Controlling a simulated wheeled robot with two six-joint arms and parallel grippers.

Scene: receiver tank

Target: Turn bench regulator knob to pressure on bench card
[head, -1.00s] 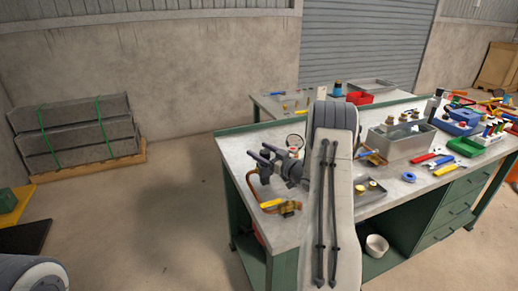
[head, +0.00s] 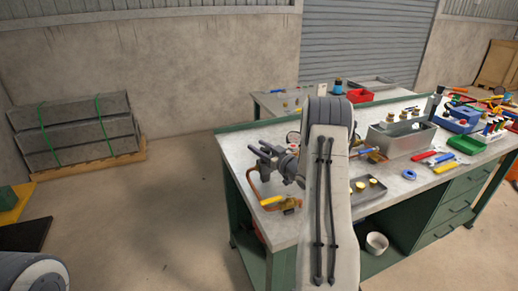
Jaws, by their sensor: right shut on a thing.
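My right gripper (head: 267,157) is dark and small at the left end of the bench (head: 237,150), at the bench regulator. It is shut on what appears to be the regulator knob, which the jaws and wrist mostly hide. A round pressure gauge (head: 293,136) shows partly behind the gripper; its needle is too small to read. A copper pipe (head: 253,188) curves down to a brass valve with a yellow handle (head: 272,200) in front. I cannot make out the bench card or its figure. My left gripper is out of view.
My right forearm covers the middle of the bench. To its right are a small tray with brass parts (head: 370,188), a grey metal bin (head: 400,140), blue tape (head: 409,174) and coloured tools. A second table (head: 275,100) stands behind.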

